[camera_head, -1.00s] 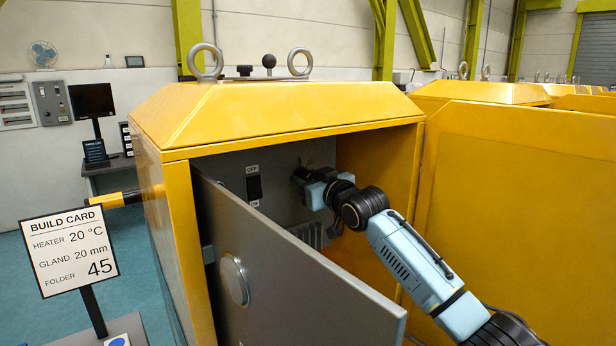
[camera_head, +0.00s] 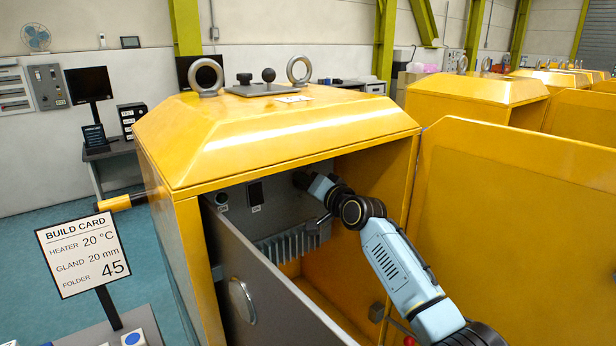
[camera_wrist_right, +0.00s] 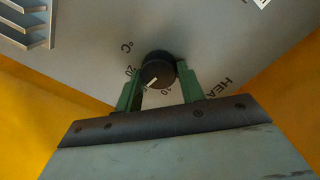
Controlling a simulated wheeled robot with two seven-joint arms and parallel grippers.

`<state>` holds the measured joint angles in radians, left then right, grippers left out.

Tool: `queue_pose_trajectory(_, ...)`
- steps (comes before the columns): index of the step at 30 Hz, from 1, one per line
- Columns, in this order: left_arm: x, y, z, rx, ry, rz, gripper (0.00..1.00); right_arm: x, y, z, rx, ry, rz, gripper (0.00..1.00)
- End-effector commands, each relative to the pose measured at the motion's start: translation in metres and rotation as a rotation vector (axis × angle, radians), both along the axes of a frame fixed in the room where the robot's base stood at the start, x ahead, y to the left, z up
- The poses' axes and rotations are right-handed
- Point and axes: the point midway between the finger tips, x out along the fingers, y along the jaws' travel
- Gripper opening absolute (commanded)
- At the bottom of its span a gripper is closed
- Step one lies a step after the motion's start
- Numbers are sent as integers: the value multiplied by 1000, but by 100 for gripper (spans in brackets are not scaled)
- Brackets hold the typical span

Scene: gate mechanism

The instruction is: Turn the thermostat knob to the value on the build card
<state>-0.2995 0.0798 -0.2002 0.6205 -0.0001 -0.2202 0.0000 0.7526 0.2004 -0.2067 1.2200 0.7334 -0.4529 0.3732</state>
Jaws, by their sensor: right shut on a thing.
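The build card (camera_head: 83,249) reads heater 20 °C. My right gripper (camera_head: 300,179) reaches into the open yellow cabinet (camera_head: 270,140), against its grey back panel. In the right wrist view the black thermostat knob (camera_wrist_right: 158,72) sits between the green fingers of my right gripper (camera_wrist_right: 157,75), which is shut on it. The knob's white line points down and left in that view, near small dial figures; a 20 shows at the left beside °C. The exact setting is hard to read. In the head view the knob is hidden behind the gripper. My left gripper is out of view.
A grey inner door (camera_head: 265,285) stands open in front of the cabinet. A large yellow door (camera_head: 520,220) stands open at the right. Metal fins (camera_head: 285,243) and a black switch (camera_head: 255,193) are beside my arm. Lifting rings and a ball knob (camera_head: 268,75) top the cabinet.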

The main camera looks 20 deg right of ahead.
Motion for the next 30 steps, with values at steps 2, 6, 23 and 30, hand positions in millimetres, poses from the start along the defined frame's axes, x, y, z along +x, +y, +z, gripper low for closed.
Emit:
queue_pose_trajectory(2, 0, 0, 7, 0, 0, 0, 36, 0, 0, 2, 71, 25, -1, 16)
queue_pose_trajectory(6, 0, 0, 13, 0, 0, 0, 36, 0, 0, 1, 195, 71, -1, 16)
queue_pose_trajectory(23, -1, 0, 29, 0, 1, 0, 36, 1, -1, 0, 532, 193, 0, 16)
queue_pose_trajectory(30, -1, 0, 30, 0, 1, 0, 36, 1, -2, -1, 576, 209, 0, 16)
